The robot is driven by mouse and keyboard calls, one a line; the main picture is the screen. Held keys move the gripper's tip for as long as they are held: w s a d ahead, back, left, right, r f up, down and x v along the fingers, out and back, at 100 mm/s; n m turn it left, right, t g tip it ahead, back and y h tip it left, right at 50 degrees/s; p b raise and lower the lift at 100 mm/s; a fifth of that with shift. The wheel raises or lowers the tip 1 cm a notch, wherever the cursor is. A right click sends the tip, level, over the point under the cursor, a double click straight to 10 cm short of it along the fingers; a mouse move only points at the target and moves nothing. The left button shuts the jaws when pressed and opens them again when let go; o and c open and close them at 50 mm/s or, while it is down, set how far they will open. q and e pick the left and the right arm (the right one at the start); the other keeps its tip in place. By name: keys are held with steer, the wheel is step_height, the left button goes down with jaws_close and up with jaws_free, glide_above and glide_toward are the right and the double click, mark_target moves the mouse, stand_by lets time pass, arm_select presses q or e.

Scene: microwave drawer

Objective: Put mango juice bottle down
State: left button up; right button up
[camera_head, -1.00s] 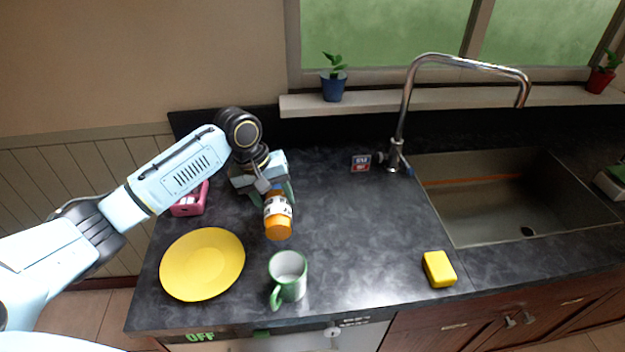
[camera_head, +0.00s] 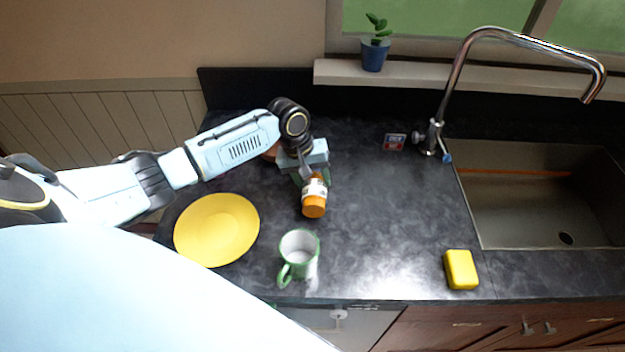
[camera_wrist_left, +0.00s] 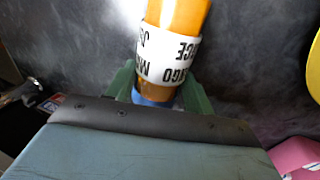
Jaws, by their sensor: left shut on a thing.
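The mango juice bottle (camera_head: 314,203) is orange with a white lettered label. In the head view it is tilted, its orange end pointing toward the front of the counter. My left gripper (camera_head: 312,178) is shut on it near its other end. In the left wrist view the bottle (camera_wrist_left: 172,45) extends away from between the green fingers (camera_wrist_left: 158,93), over the dark counter. Whether the bottle touches the counter is hard to tell. My right gripper is not in view.
A yellow plate (camera_head: 217,230) lies to the left and a green-and-white mug (camera_head: 299,256) stands in front of the bottle. A yellow sponge (camera_head: 461,269) and the sink (camera_head: 540,205) are to the right. The dark counter (camera_head: 385,215) right of the bottle is clear.

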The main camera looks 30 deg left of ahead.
arm_select(q)
steer(key=shift+w+f, duration=0.1)
steer(key=shift+f, duration=0.3)
steer(key=shift+f, duration=0.1)
steer(key=o, duration=1.2)
steer(key=v, duration=1.2)
